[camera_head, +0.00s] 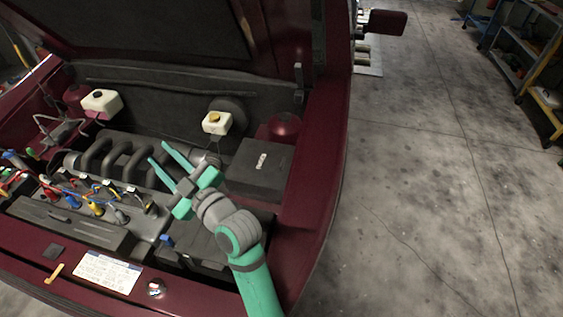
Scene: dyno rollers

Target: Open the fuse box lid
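The fuse box (246,186) is a dark box at the right side of the engine bay. Its lid (262,162) lies flat on top, with a small pale mark on it, and looks closed. My gripper (166,159) is left of the fuse box, over the engine, pointing up and left in the picture. Its two green fingers are spread apart with nothing between them. My green and grey arm comes in from the bottom and hides part of the area in front of the fuse box.
The raised hood (150,25) stands behind the bay. The engine (120,160), coloured cables and a dark battery-like box (200,250) surround the arm. Open floor (430,200) lies right of the car.

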